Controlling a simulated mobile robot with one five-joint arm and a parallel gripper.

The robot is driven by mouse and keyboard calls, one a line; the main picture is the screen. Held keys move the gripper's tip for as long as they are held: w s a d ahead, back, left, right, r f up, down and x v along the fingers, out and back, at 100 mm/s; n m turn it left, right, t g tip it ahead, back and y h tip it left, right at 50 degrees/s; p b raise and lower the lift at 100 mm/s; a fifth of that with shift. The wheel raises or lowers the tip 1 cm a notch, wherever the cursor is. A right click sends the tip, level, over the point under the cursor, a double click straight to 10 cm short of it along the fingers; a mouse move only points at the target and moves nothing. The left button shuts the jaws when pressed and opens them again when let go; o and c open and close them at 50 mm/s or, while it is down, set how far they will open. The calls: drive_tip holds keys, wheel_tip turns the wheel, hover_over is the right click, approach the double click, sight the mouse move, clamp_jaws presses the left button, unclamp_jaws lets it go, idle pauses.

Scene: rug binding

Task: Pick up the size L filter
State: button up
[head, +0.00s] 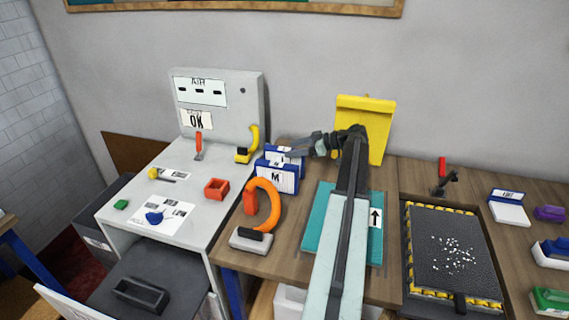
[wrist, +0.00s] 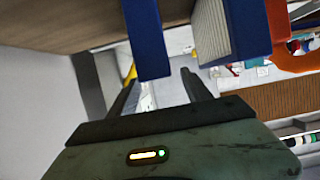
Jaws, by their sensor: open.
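Blue-framed filters stand in a row on the wooden bench in the head view. The front one (head: 276,179) is marked M. Another blue-framed filter (head: 287,160) stands just behind it; its label is partly covered, so I cannot read a size L. My gripper (head: 292,150) reaches in from the right, close to the rear filter. In the wrist view, my gripper (wrist: 160,82) is open with empty jaws. A blue frame edge (wrist: 147,42) lies ahead, in line with the gap between the fingers. A blue frame with pale pleats (wrist: 212,32) is to its right.
An orange ring-shaped clamp (head: 265,205) stands close in front of the filters. A yellow stand (head: 375,120) is behind my arm. A grey test panel (head: 220,105) and yellow hook (head: 250,145) are left. A teal mat (head: 318,225) lies under my arm.

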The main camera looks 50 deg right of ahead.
sight(284, 149)
drive_tip(key=b+x, duration=0.1)
drive_tip(key=x, duration=0.3)
drive_tip(key=shift+w+f, duration=0.25)
drive_tip(key=shift+a+r, duration=0.1)
clamp_jaws()
idle(0.9)
